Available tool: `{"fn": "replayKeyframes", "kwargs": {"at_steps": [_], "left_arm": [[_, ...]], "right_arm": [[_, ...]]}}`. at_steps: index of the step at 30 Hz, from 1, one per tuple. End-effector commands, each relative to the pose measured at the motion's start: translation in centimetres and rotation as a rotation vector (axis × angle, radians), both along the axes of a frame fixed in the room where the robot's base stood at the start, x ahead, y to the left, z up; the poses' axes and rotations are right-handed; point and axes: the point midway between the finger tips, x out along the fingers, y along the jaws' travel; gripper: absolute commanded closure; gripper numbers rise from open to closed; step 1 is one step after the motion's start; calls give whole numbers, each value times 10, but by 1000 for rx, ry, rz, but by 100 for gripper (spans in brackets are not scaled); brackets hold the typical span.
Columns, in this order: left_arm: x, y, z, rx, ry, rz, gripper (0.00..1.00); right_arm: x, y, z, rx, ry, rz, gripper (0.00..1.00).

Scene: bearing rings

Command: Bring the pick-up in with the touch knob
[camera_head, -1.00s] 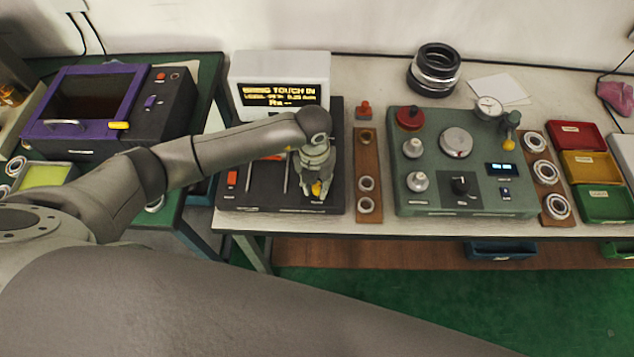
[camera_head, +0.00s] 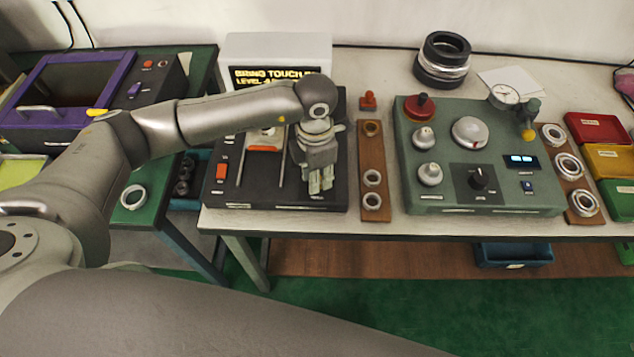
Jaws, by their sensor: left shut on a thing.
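The dark tester (camera_head: 231,193) stands on the bench with two slim rails and an orange-and-white carriage (camera_head: 264,148) between them, perhaps the pick-up. My left gripper (camera_head: 320,186) points down over the tester's front right and is shut on the touch knob, which its fingers hide. A white display (camera_head: 250,77) behind reads "BRING TOUCH IN" and "LEVEL" in yellow; my left arm covers its lower part. My right gripper is not in view.
A brown strip (camera_head: 372,153) with rings lies right of the tester. Beyond it stands a green gauge unit (camera_head: 450,195) with knobs and a dial. A purple-framed box (camera_head: 40,120) is at the left. Black and silver rings (camera_head: 443,60) are stacked at the back.

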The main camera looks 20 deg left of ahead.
Motion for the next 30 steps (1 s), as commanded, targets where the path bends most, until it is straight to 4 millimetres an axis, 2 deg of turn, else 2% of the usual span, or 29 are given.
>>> {"fn": "replayKeyframes", "kwargs": {"at_steps": [1, 3, 12, 21, 30], "left_arm": [[1, 0, -6, 1, -5, -43, 100], [1, 1, -6, 2, -4, -105, 100], [1, 0, -4, 1, -3, -324, 100], [1, 0, -1, 1, -2, -441, 100], [1, 0, 1, 1, -2, -469, 100]], "right_arm": [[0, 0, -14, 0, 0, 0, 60], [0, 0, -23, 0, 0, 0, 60], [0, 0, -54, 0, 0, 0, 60], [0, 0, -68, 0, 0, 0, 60], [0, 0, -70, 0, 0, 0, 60]]}}
